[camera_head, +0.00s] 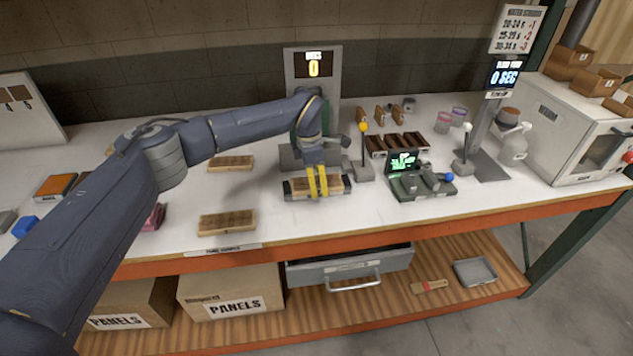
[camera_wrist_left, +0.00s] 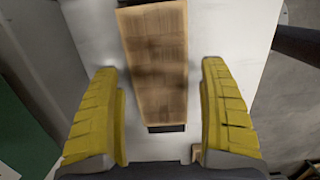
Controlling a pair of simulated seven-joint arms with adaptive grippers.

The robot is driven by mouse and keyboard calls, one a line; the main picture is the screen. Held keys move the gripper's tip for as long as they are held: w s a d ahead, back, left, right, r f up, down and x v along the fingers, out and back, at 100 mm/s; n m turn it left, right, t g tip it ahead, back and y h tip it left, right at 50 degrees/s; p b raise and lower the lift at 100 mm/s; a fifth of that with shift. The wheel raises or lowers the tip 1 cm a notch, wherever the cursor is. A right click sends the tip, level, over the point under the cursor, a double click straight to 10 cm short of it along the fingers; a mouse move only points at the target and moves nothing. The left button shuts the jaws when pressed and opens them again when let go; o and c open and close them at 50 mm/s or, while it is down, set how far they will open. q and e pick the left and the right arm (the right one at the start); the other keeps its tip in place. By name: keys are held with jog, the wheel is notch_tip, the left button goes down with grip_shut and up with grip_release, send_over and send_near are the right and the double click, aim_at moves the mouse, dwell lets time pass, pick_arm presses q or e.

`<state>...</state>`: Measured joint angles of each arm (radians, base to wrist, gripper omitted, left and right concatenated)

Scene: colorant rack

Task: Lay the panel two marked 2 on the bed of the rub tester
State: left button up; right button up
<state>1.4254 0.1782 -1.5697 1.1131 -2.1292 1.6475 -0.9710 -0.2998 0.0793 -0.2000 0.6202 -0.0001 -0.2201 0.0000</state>
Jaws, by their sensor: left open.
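The rub tester (camera_head: 301,68) stands at the back middle, its display reading 0. Its bed (camera_head: 290,196) sticks out in front. A wooden panel (camera_head: 333,183) lies on the bed; I cannot read a number on it. My left gripper (camera_head: 318,194) is over this panel, its yellow fingers pointing down. In the left wrist view, the brown panel (camera_wrist_left: 157,60) lies ahead and between the two spread fingers, with gaps on both sides. Two similar wooden panels lie on the table, one behind (camera_head: 232,163) and one in front (camera_head: 227,222). My right gripper is out of view.
Right of the tester stand a yellow-knobbed lever (camera_head: 363,150), a dark rack (camera_head: 397,145) and a device with a green screen (camera_head: 403,163). A white cabinet (camera_head: 575,130) stands far right. Below are panel boxes (camera_head: 235,292) and a drawer (camera_head: 350,267). White tabletop left of the tester is partly free.

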pick_arm(q)
notch_tip(320, 180, up, 12)
jog(key=a, duration=0.1)
jog(key=shift+s+a+f, duration=0.15)
jog(key=shift+a, duration=0.1)
dwell(0.4)
